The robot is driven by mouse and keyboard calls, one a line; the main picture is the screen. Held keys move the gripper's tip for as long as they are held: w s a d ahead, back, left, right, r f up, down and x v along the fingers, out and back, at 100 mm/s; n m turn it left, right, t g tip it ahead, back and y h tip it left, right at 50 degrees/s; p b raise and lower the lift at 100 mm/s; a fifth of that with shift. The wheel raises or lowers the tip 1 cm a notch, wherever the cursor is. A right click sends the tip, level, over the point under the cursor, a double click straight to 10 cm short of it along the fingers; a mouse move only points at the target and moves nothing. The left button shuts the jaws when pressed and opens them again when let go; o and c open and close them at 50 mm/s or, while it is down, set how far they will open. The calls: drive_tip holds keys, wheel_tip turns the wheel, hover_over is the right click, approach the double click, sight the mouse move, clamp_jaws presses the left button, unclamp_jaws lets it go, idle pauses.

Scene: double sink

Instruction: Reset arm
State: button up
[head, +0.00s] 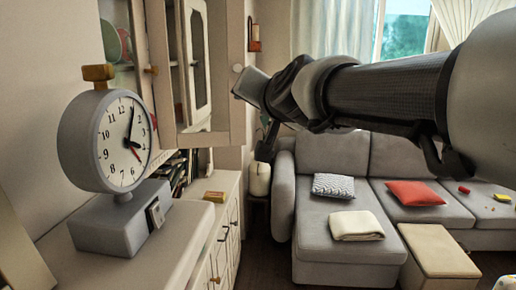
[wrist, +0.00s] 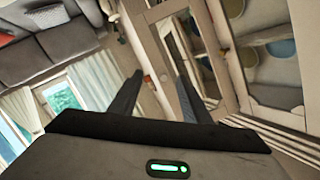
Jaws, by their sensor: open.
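My arm reaches in from the right edge of the head view, with my gripper (head: 252,122) at its left end, raised in the air before the open cabinet door. In the wrist view my gripper (wrist: 160,82) shows two dark fingers set apart with nothing between them. It is open and empty. The wrist view is tilted, with the cabinet beyond the fingers and the sofa at the upper left.
A grey clock (head: 110,140) stands on the near counter at left. A glass cabinet door (head: 198,60) hangs open close to my gripper. A grey sofa (head: 345,258) with cushions and an ottoman (head: 440,262) stand beyond. The air below my arm looks clear.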

drive_tip(key=s+d+f+n+g+h+p, duration=0.1)
drive_tip(key=s+d+f+g, duration=0.2)
drive_tip(key=s+d+f, duration=0.2)
drive_tip(key=s+d+f+n+g+h, duration=0.1)
drive_tip(key=s+d+f+g, duration=0.2)
drive_tip(key=s+f, duration=0.6)
drive_tip(key=s+d+f+n+g+h+p, duration=0.1)
drive_tip(key=s+d+f, duration=0.5)
drive_tip(key=s, duration=0.6)
drive_tip(key=shift+d+f+n+g+h+p, duration=0.35)
drive_tip(key=shift+f+g+h, duration=0.15)
drive_tip(key=shift+f+g, duration=0.55)
drive_tip(key=shift+r, duration=0.2)
